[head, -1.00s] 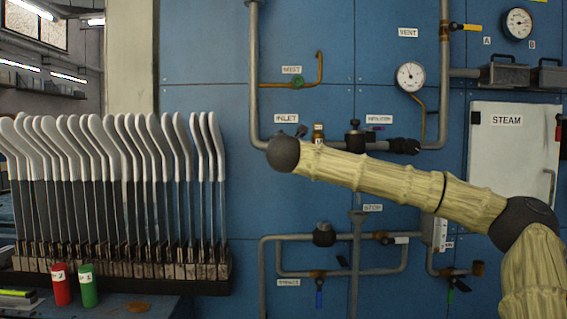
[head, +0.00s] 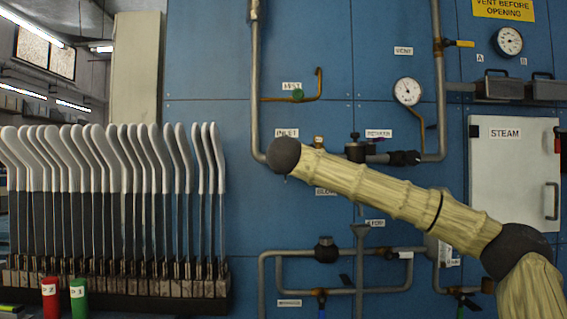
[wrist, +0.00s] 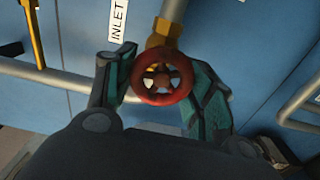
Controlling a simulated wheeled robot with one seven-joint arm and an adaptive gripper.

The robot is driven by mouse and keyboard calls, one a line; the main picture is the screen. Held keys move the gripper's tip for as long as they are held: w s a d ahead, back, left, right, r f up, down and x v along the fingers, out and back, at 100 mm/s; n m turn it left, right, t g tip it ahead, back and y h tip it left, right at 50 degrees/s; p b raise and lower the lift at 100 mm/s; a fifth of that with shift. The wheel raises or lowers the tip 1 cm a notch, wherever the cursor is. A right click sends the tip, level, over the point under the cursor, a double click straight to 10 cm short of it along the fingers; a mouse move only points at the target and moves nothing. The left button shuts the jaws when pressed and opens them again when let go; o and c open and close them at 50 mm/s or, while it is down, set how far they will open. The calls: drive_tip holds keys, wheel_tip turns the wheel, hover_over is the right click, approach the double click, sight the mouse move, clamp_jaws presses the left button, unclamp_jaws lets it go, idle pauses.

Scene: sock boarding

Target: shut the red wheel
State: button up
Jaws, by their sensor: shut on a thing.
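The red wheel (wrist: 162,76) is a small spoked handwheel on a brass fitting (wrist: 165,33) of the inlet pipe, close in front of the wrist camera. My gripper (wrist: 158,78) has one finger on each side of the wheel, and it is shut on the wheel's rim. The INLET label (wrist: 119,18) is just above and left of it; the same label also shows in the head view (head: 287,133). In the head view my arm covers the wheel and my gripper.
Grey pipes run along the blue panel (head: 205,120) around the wheel. A dark valve (head: 354,148) and a gauge (head: 408,91) are to the right, near the white STEAM box (head: 510,185). A rack of white-topped sock boards (head: 110,165) stands at the left.

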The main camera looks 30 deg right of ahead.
drive_tip(key=shift+f, duration=0.15)
drive_tip(key=o, duration=1)
drive_tip(key=shift+o, duration=0.2)
drive_tip(key=shift+s, duration=0.15)
drive_tip(key=v, duration=1.1)
drive_tip(key=shift+s+a, duration=0.15)
drive_tip(key=shift+s, duration=0.15)
